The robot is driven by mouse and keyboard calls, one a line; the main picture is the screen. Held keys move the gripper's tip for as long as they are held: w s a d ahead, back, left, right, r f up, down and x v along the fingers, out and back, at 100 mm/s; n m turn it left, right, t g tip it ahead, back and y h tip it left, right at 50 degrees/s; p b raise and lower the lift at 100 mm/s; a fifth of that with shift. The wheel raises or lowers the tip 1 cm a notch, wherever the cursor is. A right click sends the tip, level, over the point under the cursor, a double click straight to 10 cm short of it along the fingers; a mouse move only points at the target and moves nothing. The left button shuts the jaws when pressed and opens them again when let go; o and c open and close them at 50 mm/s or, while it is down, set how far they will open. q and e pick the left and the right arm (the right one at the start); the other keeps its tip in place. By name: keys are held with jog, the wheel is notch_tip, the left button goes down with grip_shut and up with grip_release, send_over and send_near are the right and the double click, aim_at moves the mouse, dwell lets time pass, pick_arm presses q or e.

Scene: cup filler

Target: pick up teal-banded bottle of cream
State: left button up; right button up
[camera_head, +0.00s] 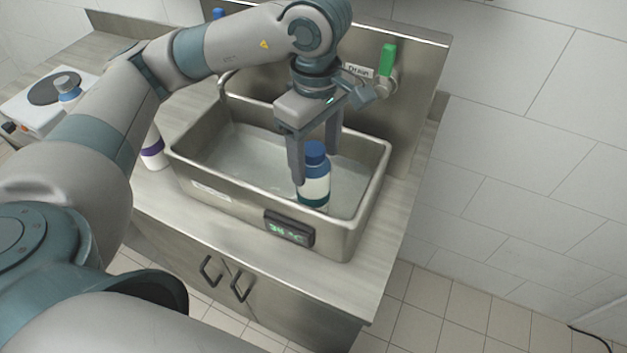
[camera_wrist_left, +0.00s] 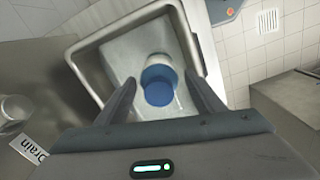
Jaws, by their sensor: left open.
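The teal-banded bottle (camera_head: 315,178) has a blue cap, a cream-white body and a teal band low down. It stands upright in the metal basin (camera_head: 228,203), near the front right. My left gripper (camera_head: 314,162) is open above it, pointing down, with its fingers on either side of the cap in the head view. In the left wrist view the bottle's blue cap (camera_wrist_left: 158,88) shows between and beyond the open fingers (camera_wrist_left: 162,95). I cannot tell whether a finger touches it. My right gripper is not in view.
The basin's raised walls surround the bottle; its front display (camera_head: 289,229) reads about 34 °C. A green-handled drain valve (camera_head: 387,60) is behind. A purple-banded bottle (camera_head: 152,150) stands left of the basin.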

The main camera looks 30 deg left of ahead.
pick_arm(q)
jog(key=shift+f, duration=1.45)
jog(key=shift+p, duration=0.3)
jog(key=shift+a+f+p, duration=0.2)
jog(key=shift+f+p, duration=0.6)
notch_tip(320, 180, down, 3)
jog(key=shift+w+a+r+p, duration=0.1)
jog(key=shift+w+p, duration=0.05)
jog(key=shift+p, duration=0.5)
jog(key=shift+f, duration=0.4)
jog(key=shift+c, duration=0.6)
